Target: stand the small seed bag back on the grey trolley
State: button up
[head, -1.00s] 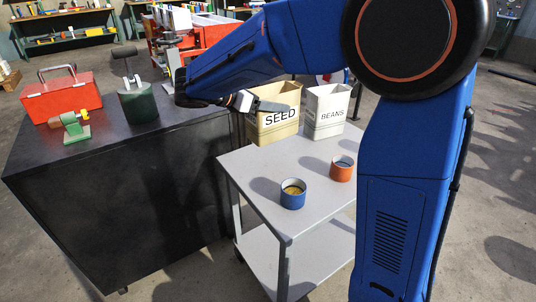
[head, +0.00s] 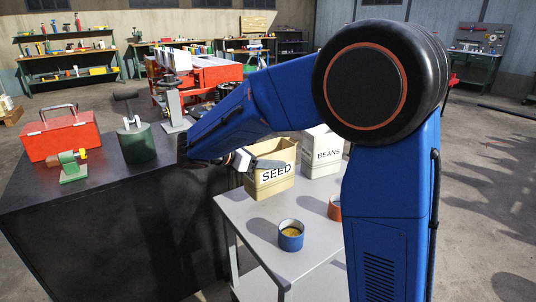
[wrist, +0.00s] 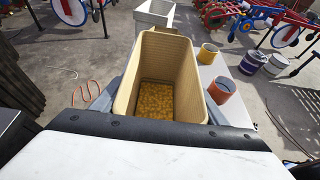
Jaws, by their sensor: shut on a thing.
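The small seed bag (head: 276,177) is a tan, open-topped bag marked SEED, upright at the back left of the grey trolley (head: 252,223). My gripper (head: 257,161) is shut on its upper part. In the wrist view the bag (wrist: 183,62) fills the middle, with yellow seed at its bottom and a finger on either side. Its base appears at or just over the trolley top; I cannot tell whether it touches. The trolley top also shows right of the bag in the wrist view (wrist: 236,110).
A white BEANS bag (head: 321,153) stands close right of the seed bag. A blue pot (head: 291,239) and a partly hidden orange pot (head: 334,208) stand nearer on the trolley. A dark cabinet (head: 110,245) adjoins on the left, bearing a red toolbox (head: 60,137).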

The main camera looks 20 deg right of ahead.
jog(key=shift+f, duration=2.1)
jog(key=o, duration=2.1)
jog(key=shift+f, duration=0.1)
